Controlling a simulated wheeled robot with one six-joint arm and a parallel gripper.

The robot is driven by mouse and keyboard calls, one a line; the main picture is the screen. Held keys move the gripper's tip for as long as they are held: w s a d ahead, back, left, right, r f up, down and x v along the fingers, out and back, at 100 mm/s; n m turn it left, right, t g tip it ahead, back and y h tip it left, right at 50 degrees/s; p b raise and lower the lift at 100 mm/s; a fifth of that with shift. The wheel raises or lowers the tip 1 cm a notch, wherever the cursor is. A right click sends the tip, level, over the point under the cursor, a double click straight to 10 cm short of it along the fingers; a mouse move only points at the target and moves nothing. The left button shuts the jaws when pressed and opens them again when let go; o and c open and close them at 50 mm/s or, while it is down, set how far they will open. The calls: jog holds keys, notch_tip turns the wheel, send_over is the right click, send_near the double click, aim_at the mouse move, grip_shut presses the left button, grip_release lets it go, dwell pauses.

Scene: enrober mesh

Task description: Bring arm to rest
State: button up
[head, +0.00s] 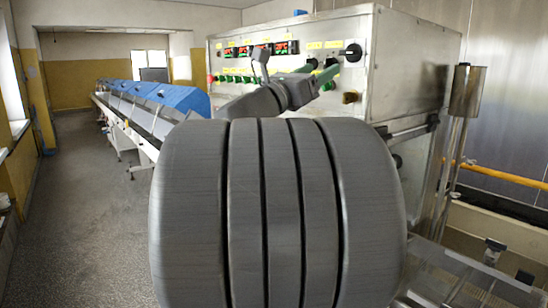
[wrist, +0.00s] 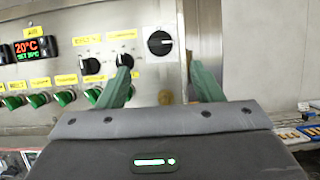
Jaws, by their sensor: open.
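My gripper (head: 321,70) is raised in front of the steel control panel (head: 297,100) in the head view, its green fingers pointing at the panel's upper right part. In the wrist view my gripper (wrist: 160,68) has its two fingers wide apart with nothing between them. The left fingertip overlaps a black knob (wrist: 124,61) in the picture; I cannot tell whether it touches. A larger black rotary switch (wrist: 160,42) shows between and above the fingertips. My arm is stretched forward from behind my grey body, which hides its lower part.
The panel carries red displays (head: 287,47), green knobs (wrist: 39,99) and yellow labels. A long conveyor with blue covers (head: 165,95) runs back on the left, beside open floor (head: 85,200). A steel post (head: 462,130) and yellow pipe (head: 505,176) stand at right.

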aim_at(345, 54)
jog(key=p+x, duration=0.3)
jog(key=x, duration=0.6)
jog(key=shift+w+d+r, duration=0.15)
jog(key=shift+d+r, duration=0.05)
jog(key=shift+d, duration=0.1)
jog(key=shift+n+p, duration=0.3)
jog(key=shift+n, duration=0.1)
jog(key=shift+a, duration=0.1)
jog(key=shift+f+b, duration=0.25)
jog(key=shift+b, duration=0.15)
